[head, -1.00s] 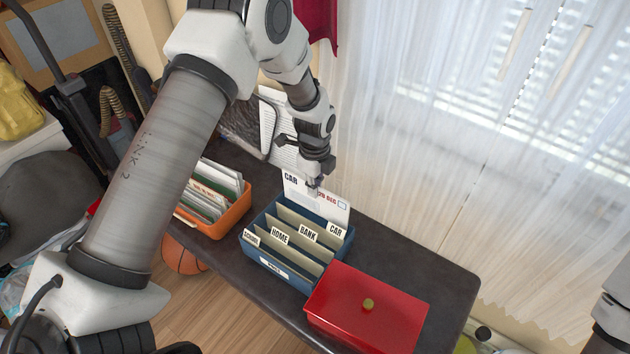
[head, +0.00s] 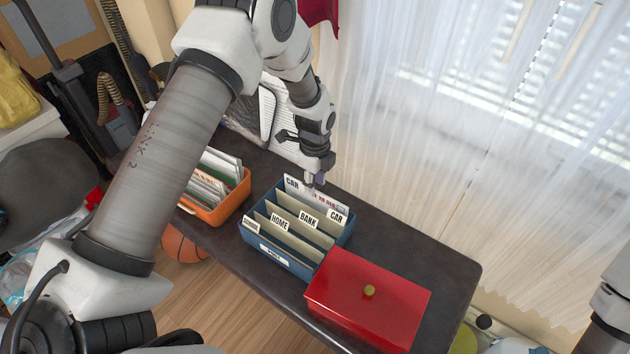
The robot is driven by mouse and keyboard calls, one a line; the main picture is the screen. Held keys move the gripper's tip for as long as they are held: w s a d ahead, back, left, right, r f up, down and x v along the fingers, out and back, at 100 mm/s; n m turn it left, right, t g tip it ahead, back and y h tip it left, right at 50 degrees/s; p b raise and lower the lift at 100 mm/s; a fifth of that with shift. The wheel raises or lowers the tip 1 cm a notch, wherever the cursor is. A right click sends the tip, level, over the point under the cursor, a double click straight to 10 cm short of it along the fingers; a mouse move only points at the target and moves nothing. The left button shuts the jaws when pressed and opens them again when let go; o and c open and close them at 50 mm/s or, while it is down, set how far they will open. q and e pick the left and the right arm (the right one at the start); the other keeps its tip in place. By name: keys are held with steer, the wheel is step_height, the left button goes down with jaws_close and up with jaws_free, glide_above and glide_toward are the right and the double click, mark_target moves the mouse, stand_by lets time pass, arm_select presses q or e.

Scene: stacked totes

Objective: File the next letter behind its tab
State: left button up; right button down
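A white letter (head: 296,186) marked CAR stands in the rearmost part of the blue file box (head: 312,273), behind the divider with the CAR tab (head: 336,216). Only its upper strip shows above the divider; the rest is hidden. My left gripper (head: 314,184) is above the box at the letter's top edge. It points down and appears shut on the letter. The HOME tab (head: 280,223) and BANK tab (head: 308,220) stand on dividers further forward. My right gripper is out of view; only part of my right arm shows at the right edge.
An orange bin (head: 220,210) with several envelopes stands left of the blue box. A red lidded box (head: 345,294) with a yellowish knob stands right against it. The dark tabletop (head: 436,262) is clear at right. A white curtain (head: 480,130) hangs behind.

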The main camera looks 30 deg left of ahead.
arm_select(q)
steer(key=shift+r, duration=0.15)
step_height(320, 180, up, 12)
stand_by(0.7)
